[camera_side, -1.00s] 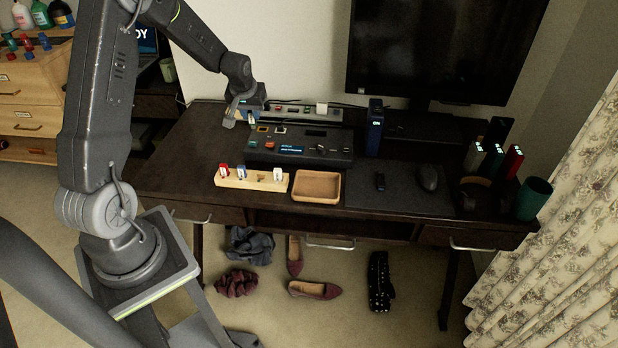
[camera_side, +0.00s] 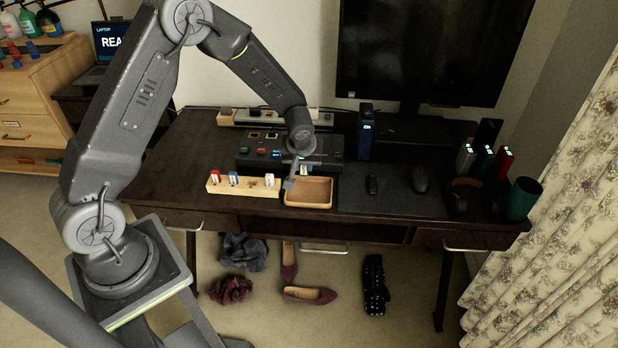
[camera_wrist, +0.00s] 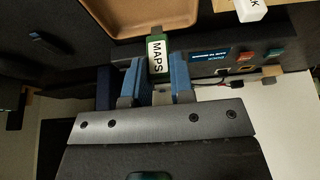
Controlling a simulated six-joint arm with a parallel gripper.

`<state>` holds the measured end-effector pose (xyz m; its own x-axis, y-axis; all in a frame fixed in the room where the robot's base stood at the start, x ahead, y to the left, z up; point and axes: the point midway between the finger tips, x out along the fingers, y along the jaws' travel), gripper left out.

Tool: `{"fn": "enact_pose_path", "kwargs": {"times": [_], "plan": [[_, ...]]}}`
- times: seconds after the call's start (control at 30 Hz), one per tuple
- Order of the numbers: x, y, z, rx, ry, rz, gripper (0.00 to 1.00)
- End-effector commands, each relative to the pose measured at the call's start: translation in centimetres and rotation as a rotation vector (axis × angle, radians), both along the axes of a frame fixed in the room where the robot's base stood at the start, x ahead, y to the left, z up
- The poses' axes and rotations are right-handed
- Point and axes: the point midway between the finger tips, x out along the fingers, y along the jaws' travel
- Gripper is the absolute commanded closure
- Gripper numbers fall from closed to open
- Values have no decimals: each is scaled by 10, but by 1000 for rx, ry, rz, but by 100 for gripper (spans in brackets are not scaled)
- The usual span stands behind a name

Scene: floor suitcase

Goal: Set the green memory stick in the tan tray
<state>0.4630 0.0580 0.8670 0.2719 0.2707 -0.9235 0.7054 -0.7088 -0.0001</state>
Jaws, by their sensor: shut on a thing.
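The green memory stick (camera_wrist: 157,45) has a white label reading MAPS. In the wrist view it is between the blue finger pads of my gripper (camera_wrist: 155,70), which is shut on it. The tan tray (camera_side: 306,204) is a shallow rounded box on the desk; in the wrist view part of the tray (camera_wrist: 150,15) shows at the top, just beyond the stick. In the side view my gripper (camera_side: 297,176) is over the back edge of the tray, apparently above it. The stick is small there and partly hidden by the fingers.
A wooden block (camera_side: 242,186) holding several sticks is left of the tray. A dark console (camera_side: 262,150) lies behind it. The tray looks empty.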

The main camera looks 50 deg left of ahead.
Motion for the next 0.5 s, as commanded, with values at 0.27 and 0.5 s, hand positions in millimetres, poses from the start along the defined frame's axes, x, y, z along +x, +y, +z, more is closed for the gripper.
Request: {"fn": "enact_pose_path", "kwargs": {"times": [0.27,0.5], "plan": [[9,-12,-19,0,3,1,100],[9,-12,-48,0,1,1,100]]}}
